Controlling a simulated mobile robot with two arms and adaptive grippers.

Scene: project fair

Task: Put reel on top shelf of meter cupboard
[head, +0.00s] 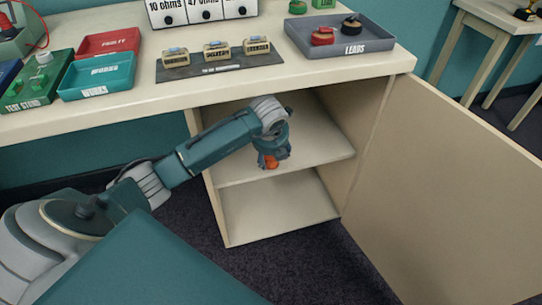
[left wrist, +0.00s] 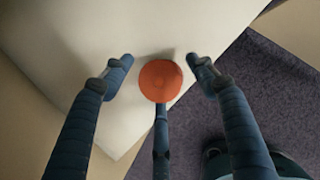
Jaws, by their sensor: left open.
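The orange reel (head: 268,161) is at the front of the top shelf (head: 318,148) of the meter cupboard (head: 205,190), partly hidden by my left gripper (head: 272,158). In the left wrist view the reel (left wrist: 160,81) shows as a round orange face over the pale shelf (left wrist: 75,25), near its edge. My left gripper (left wrist: 160,64) is open around it. Gaps show between the two side fingers and the reel; the third finger reaches its near edge, and I cannot tell if it touches. My right gripper is not in view.
The cupboard door (head: 455,190) stands open to the right. The lower shelf (head: 280,212) is empty. The bench top (head: 150,95) above carries a grey LEADS tray (head: 350,47), a red tray (head: 107,43), a teal tray (head: 97,76) and small labelled blocks (head: 216,50).

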